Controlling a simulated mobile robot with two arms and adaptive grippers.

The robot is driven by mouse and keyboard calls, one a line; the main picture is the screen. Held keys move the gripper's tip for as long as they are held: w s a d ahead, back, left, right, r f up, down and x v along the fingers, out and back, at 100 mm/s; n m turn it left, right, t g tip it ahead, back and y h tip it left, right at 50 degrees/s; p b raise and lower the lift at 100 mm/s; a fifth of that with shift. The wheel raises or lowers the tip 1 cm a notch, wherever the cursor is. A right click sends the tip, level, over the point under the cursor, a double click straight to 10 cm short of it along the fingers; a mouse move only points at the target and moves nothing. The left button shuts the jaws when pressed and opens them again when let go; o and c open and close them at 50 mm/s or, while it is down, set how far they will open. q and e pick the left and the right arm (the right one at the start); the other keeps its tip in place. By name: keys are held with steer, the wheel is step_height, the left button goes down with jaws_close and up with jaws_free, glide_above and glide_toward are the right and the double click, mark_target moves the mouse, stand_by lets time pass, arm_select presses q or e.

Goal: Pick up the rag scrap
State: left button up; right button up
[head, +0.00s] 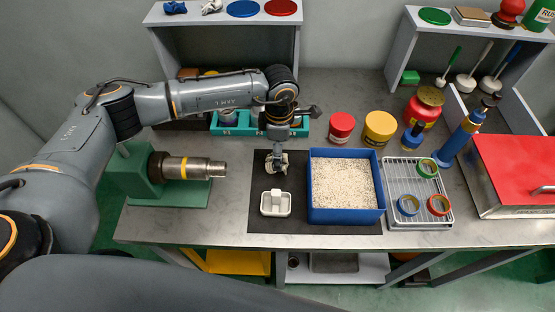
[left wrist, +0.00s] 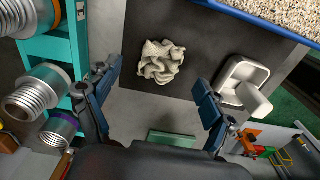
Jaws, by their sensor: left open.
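The rag scrap (left wrist: 160,62) is a crumpled cream cloth on the dark mat in the left wrist view. In the head view it (head: 284,158) lies left of the blue box, partly hidden by my gripper. My left gripper (head: 276,161) points down over the rag. In the left wrist view its fingers (left wrist: 157,75) are apart, with the rag ahead between and beyond the tips. Nothing is held. My right gripper is not in view.
A blue box of pale granules (head: 345,217) stands right of the rag. A white dish with a block (head: 276,211) sits in front. A wire tray (head: 393,180) is further right.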

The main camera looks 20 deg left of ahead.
arm_select(q)
steer(key=f, duration=0.1)
steer(key=f+p, duration=0.1)
steer(key=f, duration=0.1)
steer(key=shift+s+a+f, duration=0.15)
steer(key=shift+s+f, duration=0.05)
steer(key=shift+f, duration=0.45)
steer(key=c, duration=0.8)
